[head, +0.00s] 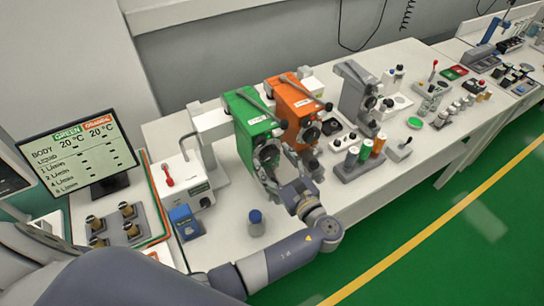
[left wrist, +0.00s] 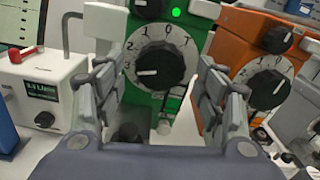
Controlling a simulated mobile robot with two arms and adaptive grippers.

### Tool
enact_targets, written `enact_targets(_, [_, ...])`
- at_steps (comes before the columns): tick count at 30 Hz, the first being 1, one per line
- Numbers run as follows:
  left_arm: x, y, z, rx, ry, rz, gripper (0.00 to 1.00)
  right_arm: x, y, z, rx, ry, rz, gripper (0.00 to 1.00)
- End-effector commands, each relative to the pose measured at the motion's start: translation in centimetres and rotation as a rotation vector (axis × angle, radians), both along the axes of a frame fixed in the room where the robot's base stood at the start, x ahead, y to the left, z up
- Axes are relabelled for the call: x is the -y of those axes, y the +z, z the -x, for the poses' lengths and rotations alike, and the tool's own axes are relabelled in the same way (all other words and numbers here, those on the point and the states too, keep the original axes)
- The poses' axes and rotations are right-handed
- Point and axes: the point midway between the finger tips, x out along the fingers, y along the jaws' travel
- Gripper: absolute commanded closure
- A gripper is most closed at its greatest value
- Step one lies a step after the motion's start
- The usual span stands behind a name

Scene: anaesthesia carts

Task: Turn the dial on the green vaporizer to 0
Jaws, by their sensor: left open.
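The green vaporizer (head: 250,121) stands on the white bench, left of the orange one. In the left wrist view its green face (left wrist: 195,45) carries a large black dial (left wrist: 158,68) with a white scale around it. The dial's white mark points left, near the 3, away from the 0 at the top. My left gripper (head: 277,168) is open in front of the green vaporizer. In the left wrist view its fingers (left wrist: 160,85) stand on either side of the dial, with visible gaps; contact is not seen. My right gripper is not in view.
The orange vaporizer (head: 295,107) is close on the right, its dial (left wrist: 268,90) beside my right-hand finger. A grey vaporizer (head: 355,95) stands farther right. A white box with a red lever (head: 184,182) and a blue-capped jar (head: 256,222) are nearby. A screen (head: 77,155) stands left.

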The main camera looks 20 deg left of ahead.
Motion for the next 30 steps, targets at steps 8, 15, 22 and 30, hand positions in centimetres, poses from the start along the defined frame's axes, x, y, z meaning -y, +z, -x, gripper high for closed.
enact_targets(8, [0.01,-0.01,0.00,-0.001,0.000,0.001,0.60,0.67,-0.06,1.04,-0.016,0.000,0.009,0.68])
enact_targets(15, [-0.04,-0.02,-0.02,-0.001,0.000,0.000,0.80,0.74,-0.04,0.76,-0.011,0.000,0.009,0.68])
enact_targets(22, [-0.06,-0.02,-0.02,-0.036,0.003,-0.027,0.80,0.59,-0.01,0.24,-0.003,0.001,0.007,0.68])
enact_targets(30, [-0.08,-0.04,0.02,-0.169,0.009,-0.129,0.80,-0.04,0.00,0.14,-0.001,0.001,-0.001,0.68])
